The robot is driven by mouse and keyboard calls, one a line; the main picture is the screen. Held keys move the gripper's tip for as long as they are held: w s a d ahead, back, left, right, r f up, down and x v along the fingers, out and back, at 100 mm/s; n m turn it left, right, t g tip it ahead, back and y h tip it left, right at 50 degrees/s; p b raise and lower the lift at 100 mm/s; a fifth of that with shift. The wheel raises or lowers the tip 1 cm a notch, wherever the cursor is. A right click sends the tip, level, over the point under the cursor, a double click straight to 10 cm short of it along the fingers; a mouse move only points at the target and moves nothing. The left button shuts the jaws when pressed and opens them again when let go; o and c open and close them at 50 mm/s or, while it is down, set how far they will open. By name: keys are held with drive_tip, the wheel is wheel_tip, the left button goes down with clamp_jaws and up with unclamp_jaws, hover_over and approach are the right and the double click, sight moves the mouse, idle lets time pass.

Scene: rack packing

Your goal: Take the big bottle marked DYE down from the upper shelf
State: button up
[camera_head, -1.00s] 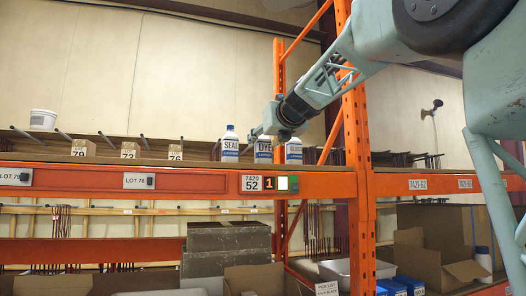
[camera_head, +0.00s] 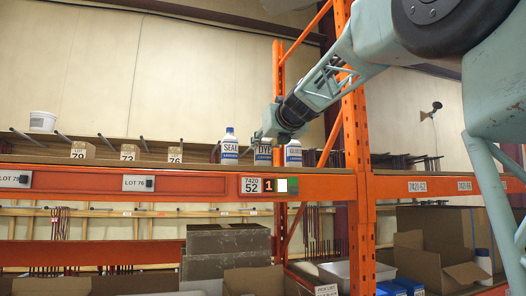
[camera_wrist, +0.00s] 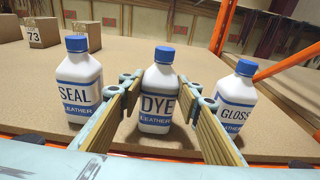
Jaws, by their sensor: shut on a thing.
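The white DYE bottle (camera_wrist: 157,100) with a blue cap stands upright on the upper shelf (camera_wrist: 180,148). My gripper (camera_wrist: 158,88) is shut on it, with one finger on each side of its body in the wrist view. In the head view my gripper (camera_head: 266,145) hangs over the DYE bottle (camera_head: 263,155) and hides its cap. The bottle's base seems to rest on the shelf board.
The SEAL bottle (camera_wrist: 80,85) stands close on the left and the GLOSS bottle (camera_wrist: 237,98) close on the right. An orange upright (camera_head: 355,150) rises on the right. Cartons (camera_head: 430,255) fill the lower level.

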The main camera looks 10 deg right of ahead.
sight(264, 139)
drive_tip(key=shift+r, duration=0.15)
drive_tip(key=shift+r+p, duration=0.75)
drive_tip(key=shift+r, duration=1.05)
drive_tip(key=shift+s+f, duration=0.15)
drive_tip(key=shift+s, duration=0.05)
drive_tip(key=s+a+r+b, duration=0.1)
drive_tip(key=s, duration=1.4)
drive_tip(key=shift+s+r, duration=0.25)
drive_tip(key=shift+s, duration=0.05)
